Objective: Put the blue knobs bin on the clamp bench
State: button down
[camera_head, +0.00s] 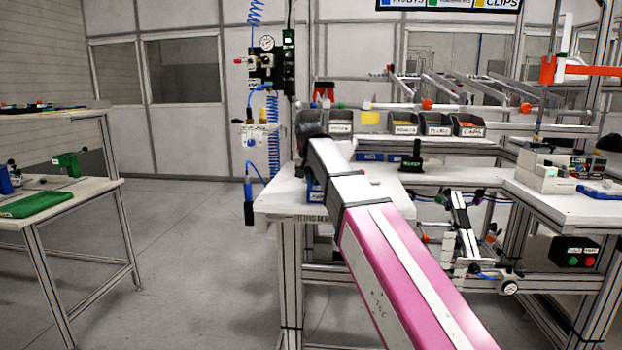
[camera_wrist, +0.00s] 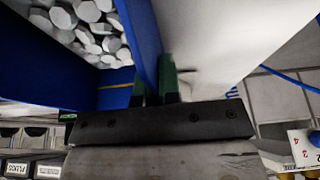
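The blue knobs bin (camera_wrist: 146,35) fills the upper left of the wrist view, with several pale grey knobs inside. My gripper (camera_wrist: 154,88) has its dark green fingers on both sides of one blue wall and looks shut on it. In the head view my arm hides most of the bin; a blue part (camera_head: 314,188) shows beside it at the near left end of the white workbench (camera_head: 280,203). Whether the bin touches the bench top is hidden. A bench with green clamps, likely the clamp bench (camera_head: 95,187), stands at the left.
A green cloth or mat (camera_head: 37,204) and a green clamp (camera_head: 68,163) take up part of the left bench. Grey labelled bins (camera_head: 405,124) line the back shelf. A blue coiled hose (camera_head: 272,130) hangs behind the workbench. Open floor (camera_head: 190,240) lies between the benches.

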jog(key=shift+f, duration=0.15)
jog(key=c, duration=1.3)
grip_release()
